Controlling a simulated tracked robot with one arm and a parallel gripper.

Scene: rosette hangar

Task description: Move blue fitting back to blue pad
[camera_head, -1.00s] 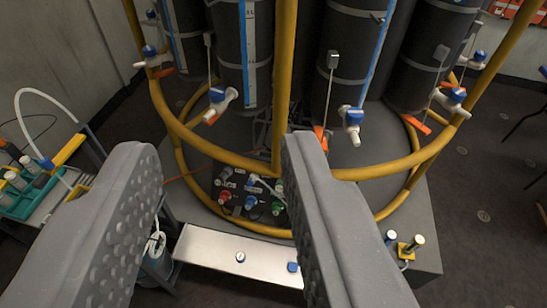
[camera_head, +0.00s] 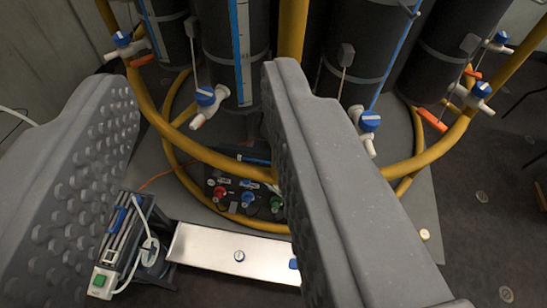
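My gripper (camera_head: 200,85) is open, with a wide gap between its two grey ridged fingers and nothing between them. A blue fitting (camera_head: 247,198) sits on a dark panel (camera_head: 232,210) at the foot of the black columns, seen through the gap. A red fitting (camera_head: 219,192) is to its left and a green fitting (camera_head: 276,204) to its right, close to the right finger's edge in the picture. The fingers are apart from the fittings. I cannot make out a blue pad clearly; a small blue thing (camera_head: 293,264) on the steel shelf is partly covered by the right finger.
A yellow pipe ring (camera_head: 215,158) and upright (camera_head: 291,30) stand before the black columns. Blue-handled valves (camera_head: 205,95) stick out around them. A steel shelf (camera_head: 210,245) lies in front of the panel. A device with a green button (camera_head: 98,281) stands lower left.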

